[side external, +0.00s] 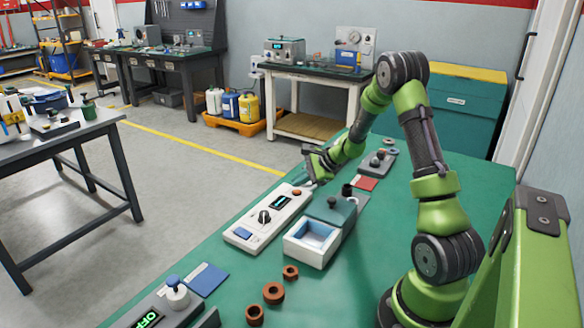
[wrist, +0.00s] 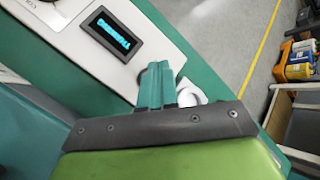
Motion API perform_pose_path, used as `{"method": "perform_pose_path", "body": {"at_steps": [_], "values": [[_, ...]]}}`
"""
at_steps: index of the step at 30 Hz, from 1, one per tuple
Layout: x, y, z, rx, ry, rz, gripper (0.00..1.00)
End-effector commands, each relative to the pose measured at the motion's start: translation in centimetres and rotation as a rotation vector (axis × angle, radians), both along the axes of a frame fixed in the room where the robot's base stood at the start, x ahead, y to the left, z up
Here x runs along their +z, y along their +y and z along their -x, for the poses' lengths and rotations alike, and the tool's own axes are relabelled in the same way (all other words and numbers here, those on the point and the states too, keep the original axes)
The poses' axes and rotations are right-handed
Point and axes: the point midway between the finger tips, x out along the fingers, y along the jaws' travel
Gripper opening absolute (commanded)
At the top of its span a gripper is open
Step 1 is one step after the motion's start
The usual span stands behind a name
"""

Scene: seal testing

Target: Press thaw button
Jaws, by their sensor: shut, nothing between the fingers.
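A white control panel (side external: 256,229) lies on the green bench. It has a dark knob (side external: 264,217), a blue button (side external: 243,233), a small lit display (side external: 280,202) and a reddish-brown button (side external: 297,191) at its far end. I cannot read which button is thaw. My gripper (side external: 309,183) is shut and empty, pointing down at the far end of the panel, close to the reddish-brown button; contact cannot be told. In the wrist view the shut teal fingers (wrist: 158,85) are by the panel's end, near the display (wrist: 112,36); the reddish-brown button is hidden there.
An open white box (side external: 306,255) with a grey-green lid (side external: 331,208) stands right of the panel. Several brown rings (side external: 273,292), a blue pad (side external: 207,279) and a device with a green readout (side external: 148,320) are in front. A red pad (side external: 366,183) lies behind.

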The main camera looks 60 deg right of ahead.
Motion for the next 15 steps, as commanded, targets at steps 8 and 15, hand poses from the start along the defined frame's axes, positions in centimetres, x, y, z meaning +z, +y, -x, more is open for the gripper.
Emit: {"method": "perform_pose_path", "body": {"at_steps": [8, 15], "values": [[0.1, 0.0, 0.0, 0.0, 0.0, 0.0, 0.0], [1.8, 0.0, -0.1, 0.001, -0.002, 0.001, 0.0]]}}
